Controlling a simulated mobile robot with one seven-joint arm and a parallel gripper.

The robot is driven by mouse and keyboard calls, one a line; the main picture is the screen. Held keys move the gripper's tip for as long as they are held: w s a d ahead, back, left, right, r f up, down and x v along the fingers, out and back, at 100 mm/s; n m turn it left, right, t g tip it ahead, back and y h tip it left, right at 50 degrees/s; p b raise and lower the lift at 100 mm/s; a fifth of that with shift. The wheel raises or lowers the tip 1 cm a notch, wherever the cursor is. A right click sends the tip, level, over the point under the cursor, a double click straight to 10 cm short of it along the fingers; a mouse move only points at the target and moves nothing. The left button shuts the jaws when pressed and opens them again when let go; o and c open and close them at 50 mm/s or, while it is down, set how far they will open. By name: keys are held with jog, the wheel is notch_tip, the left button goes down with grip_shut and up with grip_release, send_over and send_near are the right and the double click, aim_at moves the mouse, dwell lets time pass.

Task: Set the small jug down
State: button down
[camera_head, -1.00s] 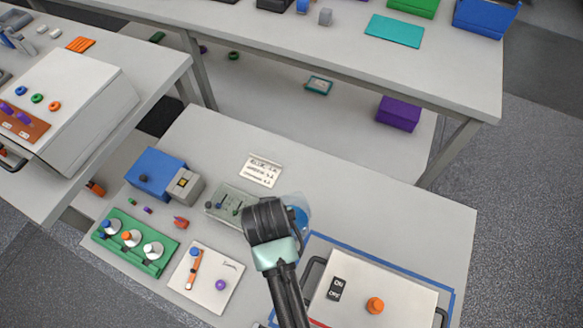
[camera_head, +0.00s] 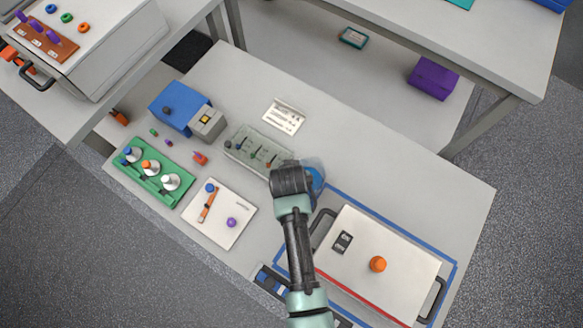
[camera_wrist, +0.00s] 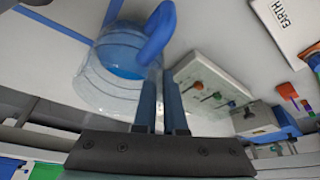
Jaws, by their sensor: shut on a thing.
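The small jug (camera_head: 314,174) is clear, with blue liquid inside, and is partly hidden behind my wrist in the head view. In the wrist view the jug (camera_wrist: 108,75) fills the upper left, with its thick blue handle (camera_wrist: 156,30) towards the fingers. My gripper (camera_wrist: 160,100) is shut on the jug, its two blue fingers close together at the handle side. In the head view the fingertips are hidden under my wrist. I cannot tell whether the jug's base touches the table.
A pale tray with several small levers (camera_head: 258,146) lies just left of the jug. A large white box with an orange knob (camera_head: 378,264) stands at lower right inside a blue outline. A label card (camera_head: 284,117) lies behind. The table top to the right is clear.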

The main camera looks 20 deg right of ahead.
jog(key=shift+f, duration=0.1)
jog(key=c, duration=1)
grip_release()
